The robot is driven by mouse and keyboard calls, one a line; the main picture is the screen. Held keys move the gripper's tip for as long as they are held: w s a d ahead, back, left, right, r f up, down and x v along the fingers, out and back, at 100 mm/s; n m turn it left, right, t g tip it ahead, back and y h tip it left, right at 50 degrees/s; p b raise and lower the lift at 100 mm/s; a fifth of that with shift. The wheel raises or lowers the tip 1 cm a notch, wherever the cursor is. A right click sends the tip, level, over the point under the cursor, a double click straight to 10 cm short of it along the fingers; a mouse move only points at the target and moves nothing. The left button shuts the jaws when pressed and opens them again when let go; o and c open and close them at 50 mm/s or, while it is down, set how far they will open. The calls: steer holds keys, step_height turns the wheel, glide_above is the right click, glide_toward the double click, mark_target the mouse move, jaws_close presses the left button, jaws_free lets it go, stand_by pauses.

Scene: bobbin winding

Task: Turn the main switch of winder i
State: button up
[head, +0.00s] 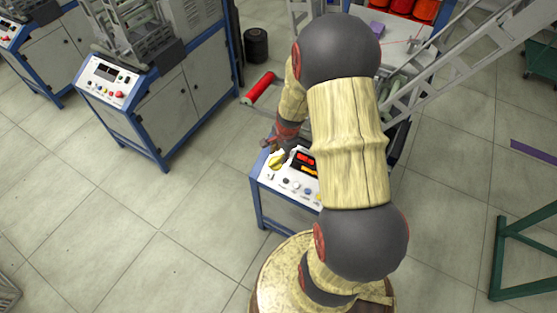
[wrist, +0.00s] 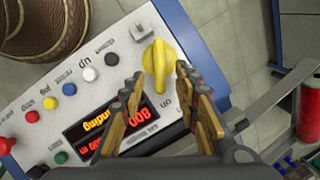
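The main switch is a yellow rotary knob (wrist: 158,68) on the white control panel (wrist: 112,55) of the winder, near the panel's edge. An "ON" label shows close to it. My gripper (wrist: 160,75) is open, with one fingertip on each side of the knob and a gap visible on both sides. I cannot tell how deep the fingertips reach. In the head view the knob (head: 276,160) shows on the panel, with my gripper (head: 284,146) just above it. My arm hides much of this winder.
The panel also has a lit display (wrist: 110,125) reading "winding" and "800", and several coloured buttons. A second winder (head: 150,95) stands to the left, with a red roll (head: 260,87) on the floor between. A green frame (head: 510,255) stands at right.

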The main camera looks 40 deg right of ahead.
mark_target(279, 159)
steer(key=b+x, duration=0.1)
steer(key=x, duration=0.3)
steer(key=shift+w+f+b, duration=0.1)
steer(key=shift+f+b, duration=0.1)
steer(key=shift+b, duration=0.1)
steer(key=shift+c, duration=0.8)
jaws_close()
